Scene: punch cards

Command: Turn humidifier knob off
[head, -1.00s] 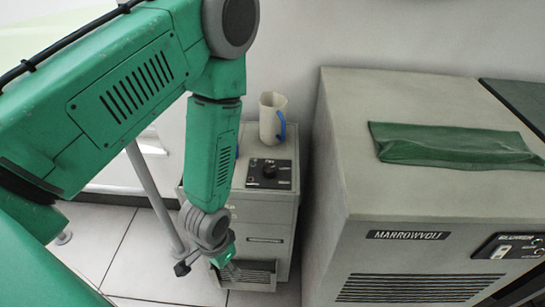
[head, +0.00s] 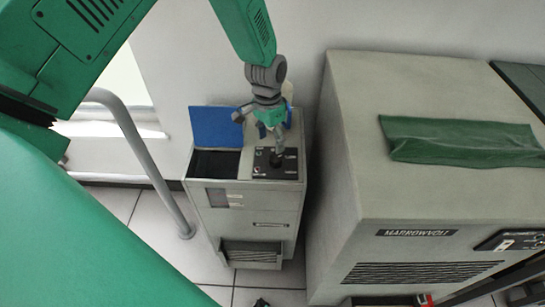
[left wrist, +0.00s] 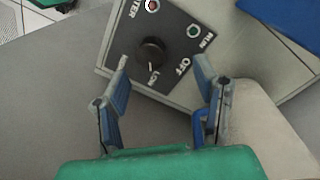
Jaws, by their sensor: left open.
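The humidifier is a grey cabinet (head: 255,215) against the wall, with a black control panel (head: 290,165) on its top. In the left wrist view the panel (left wrist: 176,20) carries a round black knob (left wrist: 150,53). Its white mark appears to point at or near the LOW label; OFF (left wrist: 184,66) is printed to the right of it. My left gripper (head: 275,146) is open above the panel. In the left wrist view its fingertips (left wrist: 161,64) are spread on either side of the knob, and contact cannot be told.
A blue flap (head: 215,127) stands raised behind a dark opening (head: 215,163) left of the panel. A jug (head: 288,90) behind is mostly hidden by my gripper. A large grey MARROWVOLT cabinet (head: 400,205) stands close on the right, a green cloth (head: 460,141) on it.

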